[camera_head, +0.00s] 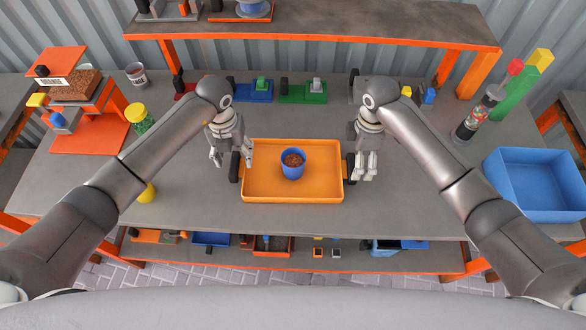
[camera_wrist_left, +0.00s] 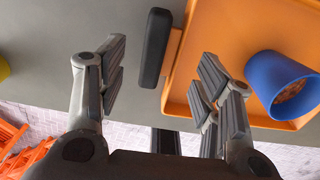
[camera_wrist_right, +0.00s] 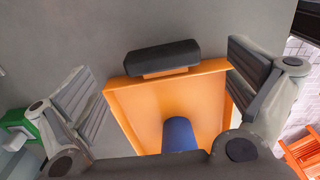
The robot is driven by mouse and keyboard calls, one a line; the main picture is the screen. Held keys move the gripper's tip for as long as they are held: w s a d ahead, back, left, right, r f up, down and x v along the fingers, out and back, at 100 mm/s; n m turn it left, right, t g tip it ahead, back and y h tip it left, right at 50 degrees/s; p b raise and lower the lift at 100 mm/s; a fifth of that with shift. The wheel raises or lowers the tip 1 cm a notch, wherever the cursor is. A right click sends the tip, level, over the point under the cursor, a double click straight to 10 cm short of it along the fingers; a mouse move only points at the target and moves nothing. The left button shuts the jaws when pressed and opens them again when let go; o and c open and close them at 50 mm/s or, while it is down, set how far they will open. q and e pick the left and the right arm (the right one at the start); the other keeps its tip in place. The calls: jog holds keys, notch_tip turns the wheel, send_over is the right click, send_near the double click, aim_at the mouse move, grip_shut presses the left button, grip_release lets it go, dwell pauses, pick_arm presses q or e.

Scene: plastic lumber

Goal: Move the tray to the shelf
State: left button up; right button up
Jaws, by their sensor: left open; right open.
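The orange tray (camera_head: 262,188) lies on the grey workbench with a blue cup (camera_head: 292,168) of brown bits standing in it. It has a black handle on its left (camera_head: 235,167) and right (camera_head: 350,167) ends. My left gripper (camera_head: 231,158) is open at the left end; in the left wrist view the left handle (camera_wrist_left: 155,48) lies ahead between the spread fingers (camera_wrist_left: 165,85). My right gripper (camera_head: 364,170) is open at the right end; in the right wrist view the right handle (camera_wrist_right: 162,58) lies between and beyond the fingers (camera_wrist_right: 165,85). The raised shelf (camera_head: 330,22) stands behind.
A yellow-lidded jar (camera_head: 137,115) and an orange dispenser (camera_head: 90,130) stand left. Blue and green blocks (camera_head: 303,92) sit behind the tray.

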aim_at(236, 163)
pick_arm(q)
notch_tip(236, 163, down, 6)
jog(key=shift+r, duration=0.15)
pick_arm(e)
notch_tip(236, 163, down, 6)
jog(key=shift+r, duration=0.15)
pick_arm(q)
grip_shut()
pick_arm(e)
jog(key=c, duration=1.3)
